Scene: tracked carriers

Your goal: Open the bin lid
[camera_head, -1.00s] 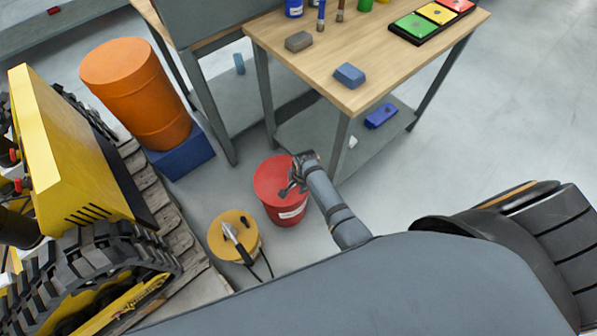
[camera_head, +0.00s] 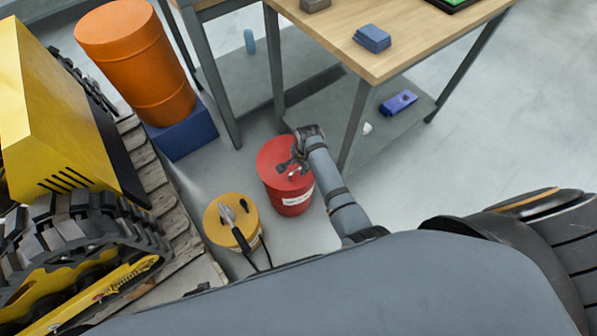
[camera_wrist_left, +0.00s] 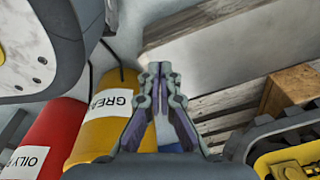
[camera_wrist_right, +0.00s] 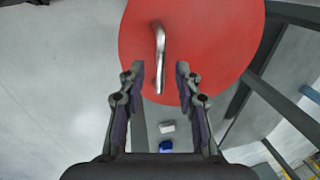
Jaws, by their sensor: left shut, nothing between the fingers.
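The red bin (camera_head: 289,198) stands on the floor, its round red lid (camera_head: 270,157) closed. It also shows in the left wrist view (camera_wrist_left: 45,135) with a label that begins "OILY". In the right wrist view the red lid (camera_wrist_right: 215,50) fills the top, with a bent metal handle (camera_wrist_right: 160,50) on it. My right gripper (camera_wrist_right: 160,82) is open, and the handle's near end lies between its fingertips, not gripped. In the head view the right gripper (camera_head: 292,164) is over the lid. My left gripper (camera_wrist_left: 158,75) is shut and empty near the yellow bin (camera_wrist_left: 105,110).
The yellow bin (camera_head: 232,222) with tools on its lid stands beside the red one. A yellow tracked machine (camera_head: 60,120) is on the left, an orange barrel (camera_head: 138,65) on a blue block behind. A workbench (camera_head: 390,45) stands behind right. Floor at right is clear.

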